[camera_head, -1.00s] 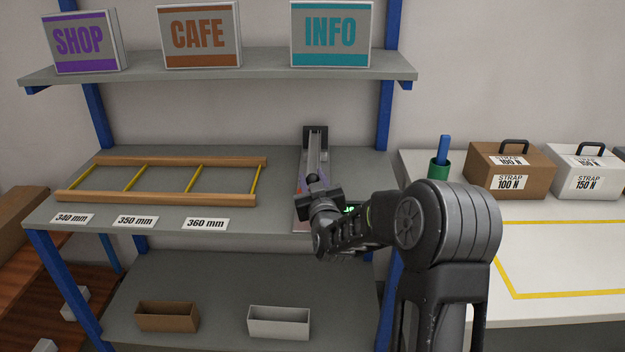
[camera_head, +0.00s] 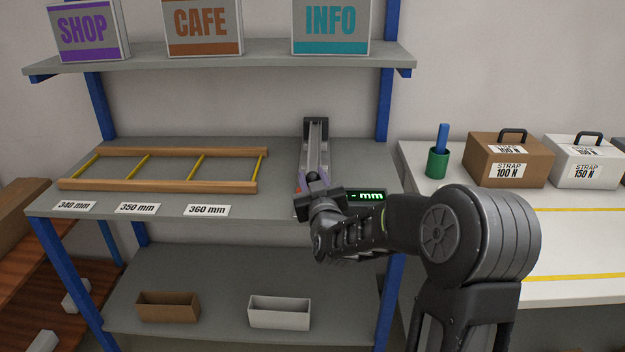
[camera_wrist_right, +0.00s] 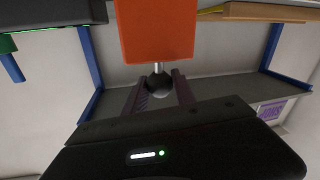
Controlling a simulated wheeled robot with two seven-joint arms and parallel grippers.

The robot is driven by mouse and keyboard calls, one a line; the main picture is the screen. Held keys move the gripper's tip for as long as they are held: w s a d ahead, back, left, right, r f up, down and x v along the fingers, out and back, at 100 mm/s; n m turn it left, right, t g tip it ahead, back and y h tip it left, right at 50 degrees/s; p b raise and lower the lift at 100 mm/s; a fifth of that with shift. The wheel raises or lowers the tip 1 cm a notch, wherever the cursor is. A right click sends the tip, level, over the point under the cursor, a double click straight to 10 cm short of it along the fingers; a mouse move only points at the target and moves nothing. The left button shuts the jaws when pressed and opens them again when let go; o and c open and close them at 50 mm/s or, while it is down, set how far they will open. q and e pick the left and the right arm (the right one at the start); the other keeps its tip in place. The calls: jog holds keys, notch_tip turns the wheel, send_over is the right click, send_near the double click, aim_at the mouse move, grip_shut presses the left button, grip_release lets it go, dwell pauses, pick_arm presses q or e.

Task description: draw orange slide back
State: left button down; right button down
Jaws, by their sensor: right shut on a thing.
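The orange slide (camera_wrist_right: 158,30) fills the top middle of the right wrist view. A short metal stem joins it to a round black knob (camera_wrist_right: 158,82). My right gripper (camera_wrist_right: 159,92) has its fingers on either side of this knob and is shut on it. In the head view my right gripper (camera_head: 318,184) is at the near part of a grey rail (camera_head: 315,150). It hides most of the slide there; only a sliver of orange shows beside it. My left gripper is in neither view.
A display (camera_head: 367,196) reading "- mm" sits right of my gripper. A wooden frame with yellow rungs (camera_head: 160,187) lies left on the shelf, behind millimetre labels. A signed shelf (camera_head: 220,61) is above; two bins (camera_head: 168,307) (camera_head: 279,312) are below. Strap boxes (camera_head: 506,160) stand right.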

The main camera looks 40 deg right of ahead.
jog(key=c, duration=1.5)
grip_release()
jog(key=shift+a+f, duration=0.1)
jog(key=shift+f, duration=0.05)
jog(key=o, duration=0.5)
jog(key=shift+s, duration=0.1)
jog(key=shift+c, duration=0.2)
jog(key=v, duration=0.7)
jog(key=shift+s+a+b, duration=0.25)
jog(key=shift+s+b, duration=0.1)
jog(key=shift+b, duration=0.05)
